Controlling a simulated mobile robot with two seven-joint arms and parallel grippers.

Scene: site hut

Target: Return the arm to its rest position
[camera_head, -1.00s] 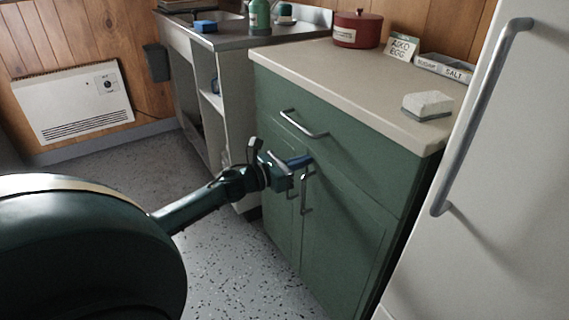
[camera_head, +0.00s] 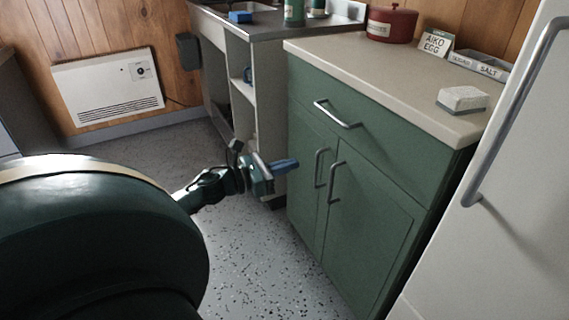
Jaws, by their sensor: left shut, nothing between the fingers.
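My left arm comes in from the lower left, with its large dark green housing filling that corner. My left gripper (camera_head: 284,165) is at the arm's end, in front of the green cabinet (camera_head: 364,208). Its blue-tipped fingers are shut with nothing held. The gripper looks apart from the cabinet's door handles (camera_head: 334,170), just to their left in the picture. The cabinet's two doors and its drawer are closed. My right gripper is not in view.
The beige counter holds a red pot (camera_head: 391,23), a card (camera_head: 437,42), a salt box (camera_head: 478,66) and a sponge-like block (camera_head: 462,99). A white fridge (camera_head: 510,210) stands at right. A sink unit (camera_head: 238,85) and wall heater (camera_head: 108,86) are behind. Speckled floor is clear.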

